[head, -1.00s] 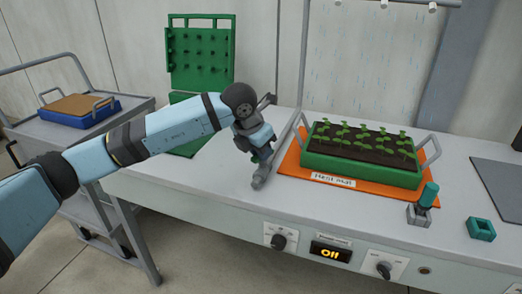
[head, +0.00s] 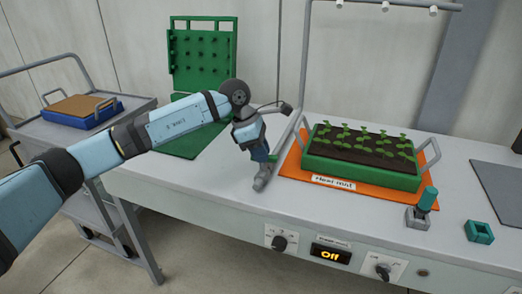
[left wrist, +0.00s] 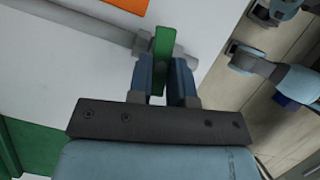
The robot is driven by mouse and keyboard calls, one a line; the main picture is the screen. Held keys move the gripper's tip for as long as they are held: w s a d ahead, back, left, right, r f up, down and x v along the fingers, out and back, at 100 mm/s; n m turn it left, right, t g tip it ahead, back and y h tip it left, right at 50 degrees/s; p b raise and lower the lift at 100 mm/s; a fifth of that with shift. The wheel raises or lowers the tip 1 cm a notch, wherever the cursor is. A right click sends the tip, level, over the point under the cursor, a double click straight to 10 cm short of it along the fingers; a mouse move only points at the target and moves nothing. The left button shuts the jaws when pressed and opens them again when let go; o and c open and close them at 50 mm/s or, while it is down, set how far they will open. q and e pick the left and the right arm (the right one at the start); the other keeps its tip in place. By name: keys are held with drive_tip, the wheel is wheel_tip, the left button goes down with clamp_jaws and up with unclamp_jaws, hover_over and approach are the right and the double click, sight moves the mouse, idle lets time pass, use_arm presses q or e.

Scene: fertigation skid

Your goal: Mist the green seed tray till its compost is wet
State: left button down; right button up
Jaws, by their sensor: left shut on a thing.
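The green seed tray (head: 362,172) with seedlings in dark brown compost (head: 360,151) sits on the orange heat mat (head: 290,168). A spray bar with nozzles (head: 385,6) runs above it; no falling drops show now. A grey pipe (head: 290,132) runs along the bench left of the mat. My left gripper (head: 262,160) is at this pipe's front end. In the left wrist view its fingers (left wrist: 163,85) are shut on a green valve lever (left wrist: 162,48), which stands crosswise to the pipe (left wrist: 85,30). My right gripper is not in the head view.
A green pegboard stand (head: 203,60) is at the back left. A trolley with a blue tray (head: 80,115) is farther left. A teal-handled tool in a grey holder (head: 418,217) and a teal block (head: 479,232) are at front right. The front-panel display (head: 330,254) reads Off.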

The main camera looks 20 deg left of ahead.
use_arm(q)
drive_tip(key=shift+w+m, duration=0.1)
drive_tip(key=shift+m, duration=0.6)
drive_tip(key=shift+m+g, duration=0.4)
drive_tip(key=shift+m, duration=0.1)
drive_tip(key=c, duration=1)
unclamp_jaws()
drive_tip(key=shift+c, duration=0.2)
drive_tip(key=shift+r, duration=0.1)
